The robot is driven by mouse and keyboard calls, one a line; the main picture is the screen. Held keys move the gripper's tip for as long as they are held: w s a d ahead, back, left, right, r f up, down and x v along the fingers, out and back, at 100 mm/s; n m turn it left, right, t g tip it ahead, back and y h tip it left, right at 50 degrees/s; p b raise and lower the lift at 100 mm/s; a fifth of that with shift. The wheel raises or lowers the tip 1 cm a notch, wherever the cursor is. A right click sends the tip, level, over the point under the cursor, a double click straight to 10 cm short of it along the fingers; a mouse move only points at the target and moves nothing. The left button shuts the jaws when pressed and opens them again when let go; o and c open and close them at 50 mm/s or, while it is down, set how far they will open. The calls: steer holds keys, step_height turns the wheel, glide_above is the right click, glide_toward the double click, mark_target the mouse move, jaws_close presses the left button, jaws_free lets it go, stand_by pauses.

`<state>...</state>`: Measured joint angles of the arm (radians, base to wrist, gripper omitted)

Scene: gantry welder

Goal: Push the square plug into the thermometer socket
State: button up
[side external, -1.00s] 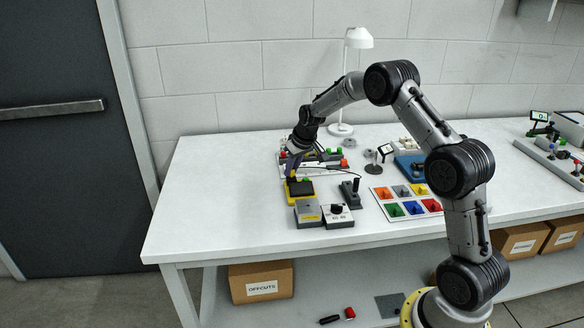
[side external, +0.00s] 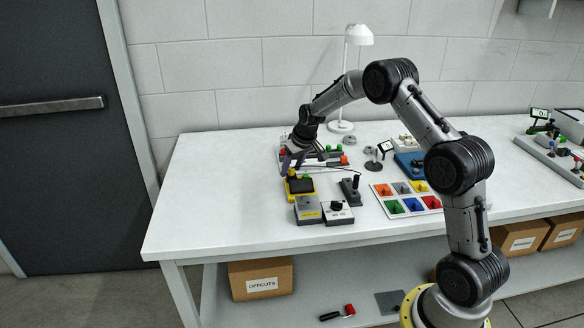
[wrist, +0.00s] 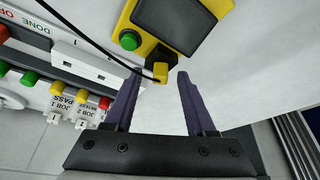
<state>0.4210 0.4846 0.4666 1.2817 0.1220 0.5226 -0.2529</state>
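The thermometer is a yellow-cased device (side external: 300,186) with a dark screen and a green button, on the bench below my gripper. In the wrist view its yellow case (wrist: 128,14) fills the top. A small yellow square plug (wrist: 160,72) with a thin black cable sits at the near edge of the case. The socket itself is hidden, so I cannot tell how deep the plug sits. My gripper (wrist: 160,76) is open. Its two purple fingers lie either side of the plug in the picture, with a gap on both sides. It also shows in the side view (side external: 293,168).
A white panel (wrist: 85,64) with coloured buttons and labels lies left in the wrist view. Two grey boxes (side external: 308,211) and (side external: 338,213) and a dark joystick-like device (side external: 350,189) stand close to the thermometer. A tray of coloured compartments (side external: 417,210) is to the right. The bench's left is clear.

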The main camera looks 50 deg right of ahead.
steer(key=shift+r, duration=0.15)
steer(key=v, duration=1.3)
steer(key=shift+r, duration=0.25)
steer(key=shift+s, duration=0.1)
steer(key=a+r+n+t, duration=0.1)
steer(key=a+r, duration=0.4)
steer(key=r, duration=0.2)
steer(key=s+a+r+n+t, duration=0.2)
steer(key=s+a+r, duration=0.7)
steer(key=s+a, duration=0.25)
steer(key=s+a+f, duration=0.1)
steer(key=s+f, duration=0.2)
steer(key=s, duration=0.4)
steer(key=s+a+f+g, duration=0.1)
steer(key=s+a+f, duration=0.1)
steer(key=s+f, duration=0.2)
steer(key=s+a+f+y, duration=0.1)
steer(key=s+f, duration=0.2)
steer(key=s, duration=0.6)
steer(key=shift+s+a+f+g, duration=0.2)
steer(key=shift+s+a+g, duration=0.2)
